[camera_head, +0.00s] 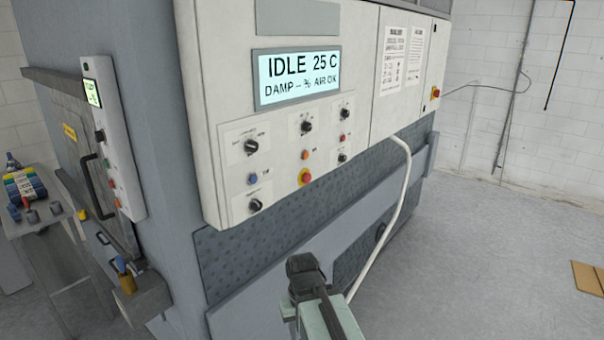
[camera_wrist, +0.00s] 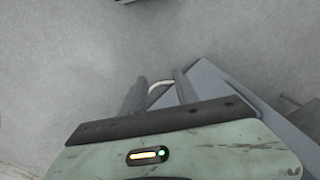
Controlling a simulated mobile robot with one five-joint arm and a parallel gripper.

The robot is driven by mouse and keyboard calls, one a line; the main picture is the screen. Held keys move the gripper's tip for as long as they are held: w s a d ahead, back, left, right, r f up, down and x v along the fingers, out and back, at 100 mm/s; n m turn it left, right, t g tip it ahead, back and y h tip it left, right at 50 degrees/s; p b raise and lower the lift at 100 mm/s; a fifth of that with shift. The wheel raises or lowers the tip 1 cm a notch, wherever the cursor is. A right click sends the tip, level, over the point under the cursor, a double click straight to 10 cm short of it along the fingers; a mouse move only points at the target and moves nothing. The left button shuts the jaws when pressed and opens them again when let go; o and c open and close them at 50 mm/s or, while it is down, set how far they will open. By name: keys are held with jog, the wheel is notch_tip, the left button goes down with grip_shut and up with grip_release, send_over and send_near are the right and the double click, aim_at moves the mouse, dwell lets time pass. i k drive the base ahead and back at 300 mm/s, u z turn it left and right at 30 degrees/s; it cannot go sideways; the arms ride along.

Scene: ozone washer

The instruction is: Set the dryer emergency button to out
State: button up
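The control panel (camera_head: 290,125) fills the middle of the head view, with a lit display (camera_head: 297,78) reading "IDLE 25 C" and "DAMP". A red mushroom button on a yellow ring (camera_head: 304,177) sits low on this panel; I cannot tell whether it is in or out. My gripper (camera_head: 304,265) is below and in front of the panel, clear of the button. In the wrist view my gripper's two fingers (camera_wrist: 159,80) stand apart with nothing held between them. The button does not show in the wrist view.
Several black knobs, such as one at the lower left (camera_head: 256,205), surround the button. A white hose (camera_head: 400,200) hangs down right of the panel. A red and yellow switch (camera_head: 435,92) is on the cabinet's right.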

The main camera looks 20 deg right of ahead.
aim_at(307, 179)
jog(key=u, duration=0.2)
jog(key=i, duration=0.55)
jog(key=u, duration=0.55)
